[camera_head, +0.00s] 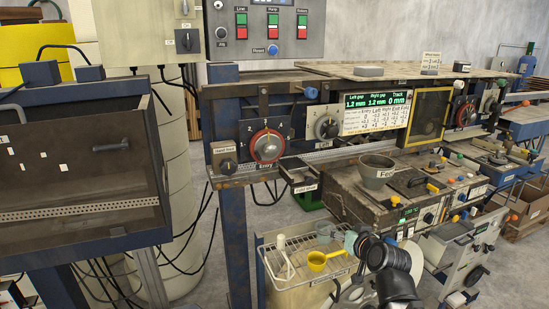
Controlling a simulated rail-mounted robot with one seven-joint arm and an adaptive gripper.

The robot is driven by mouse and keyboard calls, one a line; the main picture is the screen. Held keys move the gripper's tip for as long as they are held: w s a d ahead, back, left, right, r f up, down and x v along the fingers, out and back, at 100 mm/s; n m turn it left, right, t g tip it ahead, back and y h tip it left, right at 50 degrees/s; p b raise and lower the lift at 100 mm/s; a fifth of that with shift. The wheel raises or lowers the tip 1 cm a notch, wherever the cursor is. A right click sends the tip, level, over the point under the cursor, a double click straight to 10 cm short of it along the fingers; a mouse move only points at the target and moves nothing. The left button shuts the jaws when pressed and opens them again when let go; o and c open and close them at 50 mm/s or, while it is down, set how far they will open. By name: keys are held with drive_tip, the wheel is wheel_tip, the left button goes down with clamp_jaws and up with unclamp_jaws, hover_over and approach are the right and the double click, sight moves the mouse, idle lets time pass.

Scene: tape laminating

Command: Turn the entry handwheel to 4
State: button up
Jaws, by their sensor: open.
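The entry handwheel (267,146) is a round grey knob with a red ring, on a dark plate above the "Entry" label, left of centre on the machine front. Small numerals surround it, but its exact setting is too small to read. My gripper (354,241) is low in the picture, in front of the wire shelf's right end. It is open, below and to the right of the handwheel, well apart from it. The fingers are small and partly merge with the background.
A second grey dial (326,127) sits right of the handwheel, beside a green gap display (378,100). A grey cup (376,171) stands on the feed unit. A wire shelf (290,262) holds a yellow scoop (318,261). The space directly before the handwheel looks clear.

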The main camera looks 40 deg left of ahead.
drive_tip(key=s+a+r+n+y, duration=0.1)
drive_tip(key=s+a+r+y, duration=0.1)
drive_tip(key=s+a+r, duration=0.3)
drive_tip(key=s+a+r+y, duration=0.1)
drive_tip(key=a+r, duration=0.2)
drive_tip(key=r, duration=0.4)
drive_tip(key=s+a+r+n+y, duration=0.1)
drive_tip(key=s+a+r+y, duration=0.15)
drive_tip(key=r, duration=0.35)
drive_tip(key=p, duration=0.4)
approach(272, 151)
drive_tip(key=x, duration=0.9)
drive_tip(key=shift+w+a, duration=0.1)
drive_tip(key=shift+w, duration=0.05)
drive_tip(key=shift+w+a+f+p, duration=0.1)
drive_tip(key=shift+w+a+p, duration=0.25)
drive_tip(key=shift+a, duration=0.3)
drive_tip(key=c, duration=1.1)
